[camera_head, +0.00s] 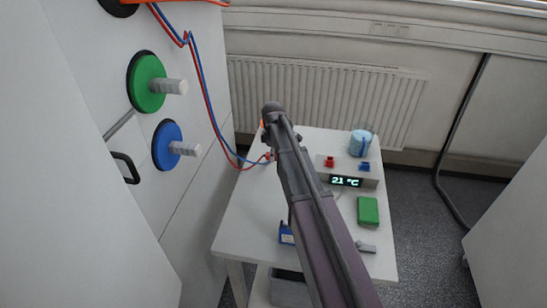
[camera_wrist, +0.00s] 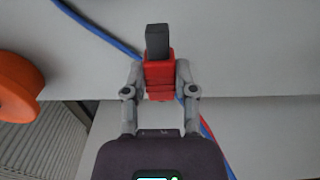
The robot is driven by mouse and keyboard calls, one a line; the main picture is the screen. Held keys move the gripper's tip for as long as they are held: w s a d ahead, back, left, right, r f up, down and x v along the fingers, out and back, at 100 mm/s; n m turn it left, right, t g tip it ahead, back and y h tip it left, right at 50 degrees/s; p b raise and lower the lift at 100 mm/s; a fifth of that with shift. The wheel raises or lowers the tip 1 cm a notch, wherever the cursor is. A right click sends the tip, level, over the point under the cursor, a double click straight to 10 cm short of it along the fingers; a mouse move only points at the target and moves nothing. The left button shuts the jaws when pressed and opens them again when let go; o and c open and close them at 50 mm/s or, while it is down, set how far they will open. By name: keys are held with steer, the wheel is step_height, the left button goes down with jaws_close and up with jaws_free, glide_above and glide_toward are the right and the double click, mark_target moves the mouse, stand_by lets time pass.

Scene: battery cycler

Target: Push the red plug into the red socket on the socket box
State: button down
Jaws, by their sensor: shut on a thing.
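In the wrist view my gripper (camera_wrist: 159,82) is shut on the red plug (camera_wrist: 158,72), with one finger on each side. The plug's dark grey end points away from the wrist. In the head view my arm hides most of the gripper; a small red part (camera_head: 267,156), likely the plug, shows left of the arm at the end of the red cable. The socket box (camera_head: 357,184) stands on the table to the right of my arm and shows "21 °C". Its red socket (camera_head: 329,161) is on top at left, the blue socket (camera_head: 365,166) at right. The plug is apart from the box.
Red and blue cables (camera_head: 212,105) hang from the white cabinet at left. On the table (camera_head: 245,220) are a green block (camera_head: 368,211), a blue container (camera_head: 360,143), a small blue item (camera_head: 286,233) and a grey piece (camera_head: 365,247). The table's left part is clear.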

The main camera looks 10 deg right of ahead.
steer(key=w+n, duration=0.1)
steer(key=n, duration=0.1)
steer(key=w+n, duration=0.1)
steer(key=n, duration=0.1)
steer(key=w+n, duration=0.1)
steer(key=n, duration=0.1)
steer(key=shift+w, duration=0.25)
steer(key=w+n, duration=0.1)
steer(key=n, duration=0.1)
steer(key=w+n, duration=0.1)
steer(key=n, duration=0.2)
steer(key=shift+w+d+n, duration=0.15)
steer(key=shift+w+n, duration=0.15)
steer(key=shift+w, duration=0.1)
steer(key=shift+f, duration=0.15)
steer(key=shift+f+b, duration=2.15)
steer(key=shift+b, duration=0.2)
steer(key=shift+c, duration=1.7)
jaws_free()
steer(key=shift+r, duration=0.15)
